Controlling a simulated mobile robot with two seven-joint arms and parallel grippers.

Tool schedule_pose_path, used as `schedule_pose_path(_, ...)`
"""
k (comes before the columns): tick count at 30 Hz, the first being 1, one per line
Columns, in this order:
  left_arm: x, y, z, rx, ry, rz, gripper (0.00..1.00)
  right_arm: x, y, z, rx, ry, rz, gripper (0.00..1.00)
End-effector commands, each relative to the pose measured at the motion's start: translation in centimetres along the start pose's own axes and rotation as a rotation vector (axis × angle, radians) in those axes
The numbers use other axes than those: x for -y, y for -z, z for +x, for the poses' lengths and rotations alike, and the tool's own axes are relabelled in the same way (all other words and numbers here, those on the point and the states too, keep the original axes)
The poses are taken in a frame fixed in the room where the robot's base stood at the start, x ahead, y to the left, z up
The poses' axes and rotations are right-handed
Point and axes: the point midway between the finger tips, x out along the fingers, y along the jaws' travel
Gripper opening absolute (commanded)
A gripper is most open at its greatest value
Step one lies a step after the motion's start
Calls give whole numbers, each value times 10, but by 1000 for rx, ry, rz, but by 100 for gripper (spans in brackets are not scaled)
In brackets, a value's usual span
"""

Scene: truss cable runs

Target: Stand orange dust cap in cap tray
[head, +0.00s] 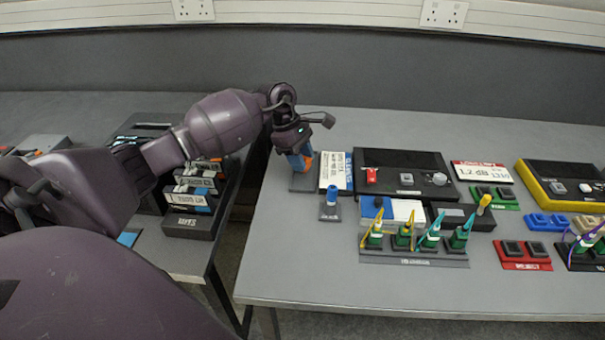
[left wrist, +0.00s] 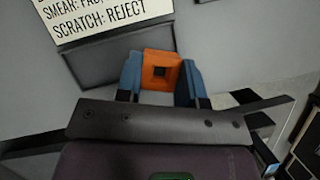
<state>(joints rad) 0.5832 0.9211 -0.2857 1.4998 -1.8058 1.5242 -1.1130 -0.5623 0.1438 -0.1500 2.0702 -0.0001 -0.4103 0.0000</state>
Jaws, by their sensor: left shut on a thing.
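The orange dust cap (left wrist: 161,70) is held between the blue fingertips of my left gripper (left wrist: 160,80) in the left wrist view. It looks square with a dark square hole facing the camera. In the head view the cap (head: 308,161) shows as a small orange patch beside the fingers of the left gripper (head: 301,161), which points down. A flat grey tray (head: 303,185), likely the cap tray, lies under the gripper. It also shows as a dark grey tray (left wrist: 95,62) behind the cap. I cannot tell whether the cap touches it. My right gripper is not in view.
A white and blue card (head: 336,172) stands just right of the tray. A blue-topped holder (head: 331,205) stands in front. A black case (head: 405,172) and a rack of green connectors (head: 414,252) lie further right. A gap separates this bench from the left one.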

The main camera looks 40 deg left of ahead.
Motion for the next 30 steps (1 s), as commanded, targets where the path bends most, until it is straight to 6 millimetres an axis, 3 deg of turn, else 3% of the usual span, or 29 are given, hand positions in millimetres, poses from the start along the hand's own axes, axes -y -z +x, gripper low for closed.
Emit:
schedule_pose_path(8, 0, 6, 16, 1, -1, 0, 13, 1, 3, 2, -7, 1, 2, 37)
schedule_pose_path(16, 0, 20, 48, 0, 1, -1, 13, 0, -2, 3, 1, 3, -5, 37)
schedule_pose_path(29, 0, 22, 53, -2, -1, 0, 13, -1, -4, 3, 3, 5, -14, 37)
schedule_pose_path(30, 0, 22, 51, -1, -2, 1, 41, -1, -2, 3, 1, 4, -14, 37)
